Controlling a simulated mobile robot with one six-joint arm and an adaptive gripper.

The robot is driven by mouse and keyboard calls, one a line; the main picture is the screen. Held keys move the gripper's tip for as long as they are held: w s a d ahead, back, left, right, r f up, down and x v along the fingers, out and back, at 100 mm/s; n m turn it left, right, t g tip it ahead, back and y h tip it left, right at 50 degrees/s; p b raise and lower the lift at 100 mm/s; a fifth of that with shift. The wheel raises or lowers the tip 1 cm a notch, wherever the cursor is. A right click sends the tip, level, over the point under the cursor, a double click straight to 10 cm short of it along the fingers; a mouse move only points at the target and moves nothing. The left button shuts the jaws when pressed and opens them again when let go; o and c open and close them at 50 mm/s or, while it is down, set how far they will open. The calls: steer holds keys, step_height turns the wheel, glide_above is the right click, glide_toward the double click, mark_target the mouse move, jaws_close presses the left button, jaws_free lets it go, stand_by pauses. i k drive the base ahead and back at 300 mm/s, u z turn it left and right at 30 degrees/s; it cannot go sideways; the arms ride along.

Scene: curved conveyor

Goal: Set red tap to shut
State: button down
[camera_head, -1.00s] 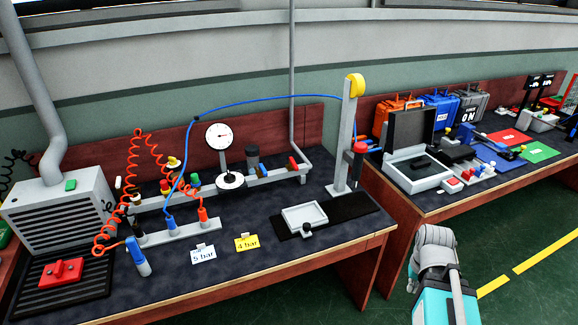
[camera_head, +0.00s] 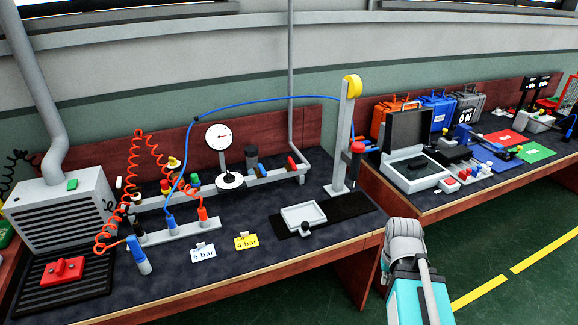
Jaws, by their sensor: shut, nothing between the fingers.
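The red tap (camera_head: 292,162) is a small red handle near the right end of the grey pipe rail (camera_head: 275,174) at the back of the left bench. Its handle looks tilted, but it is too small to tell whether it is set open or shut. My arm shows at the lower right, in front of the gap between the benches, well away from the tap. My gripper's fingers do not show.
A round gauge (camera_head: 219,137) stands left of the tap. A grey post (camera_head: 344,140) with a hanging red-and-black tool (camera_head: 356,160) stands to its right. A blue hose (camera_head: 270,97) arches over the bench. A shallow white tray (camera_head: 303,216) lies in front.

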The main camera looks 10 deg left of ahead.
mark_target(291, 164)
steer(key=u, duration=0.05)
steer(key=i, duration=1)
steer(key=z, duration=0.05)
